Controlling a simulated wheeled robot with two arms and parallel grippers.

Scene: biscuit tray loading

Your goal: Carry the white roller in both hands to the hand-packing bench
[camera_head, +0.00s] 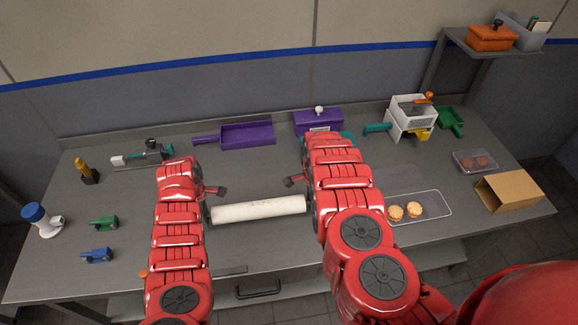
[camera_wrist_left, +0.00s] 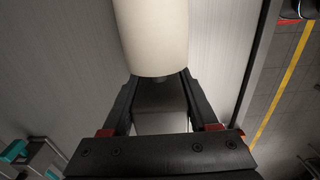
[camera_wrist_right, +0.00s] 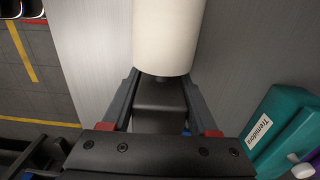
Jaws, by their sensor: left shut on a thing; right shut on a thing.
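The white roller (camera_head: 258,209) lies crosswise over the front middle of the grey bench, between my two arms; I cannot tell if it touches the surface. It also shows in the left wrist view (camera_wrist_left: 152,35) and the right wrist view (camera_wrist_right: 167,35). My left gripper (camera_wrist_left: 160,82) is shut on the roller's left end, and my right gripper (camera_wrist_right: 160,82) is shut on its right end. In the head view my arms mostly hide both grippers and the roller's end handles.
The bench (camera_head: 120,190) holds a purple tray (camera_head: 248,135), a purple box (camera_head: 318,122) and a white machine (camera_head: 411,118) at the back. A clear tray (camera_head: 433,207) with biscuits and a cardboard box (camera_head: 508,191) lie right. Green (camera_head: 104,222) and blue (camera_head: 97,255) tools lie left.

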